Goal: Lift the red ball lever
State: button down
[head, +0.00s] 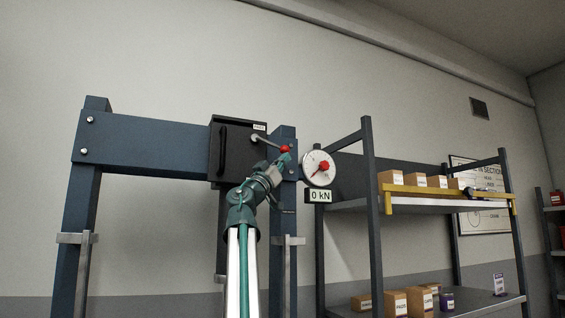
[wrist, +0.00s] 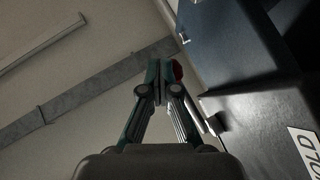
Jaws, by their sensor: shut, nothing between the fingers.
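The red ball (head: 284,149) sits at the end of a grey lever arm (head: 264,139) on the black box of the blue press frame. My gripper (head: 284,159) is just below the ball in the head view, and the two appear very close. In the wrist view my gripper (wrist: 163,66) has its fingers together and empty. A part of the red ball (wrist: 178,70) shows there at the right side of the fingertips, partly hidden behind a finger. I cannot tell whether they touch. The lever arm (wrist: 209,116) shows right of the fingers.
The black box (head: 229,149) has a handle and a label. A round gauge (head: 319,169) with a red mark and a "0 kN" display (head: 320,196) stand close to the right of my gripper. A shelf (head: 425,207) with cardboard boxes is further right.

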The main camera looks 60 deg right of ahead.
jog(key=shift+r+g, duration=0.25)
jog(key=shift+g, duration=0.05)
jog(key=s+a+f, duration=0.1)
jog(key=s+f, duration=0.1)
jog(key=f, duration=0.4)
jog(key=s+a+f+b, duration=0.1)
jog(key=a+f, duration=0.1)
jog(key=f, duration=0.4)
jog(key=shift+s+f+b, duration=0.3)
jog(key=shift+s+f, duration=0.05)
jog(key=shift+s, duration=0.05)
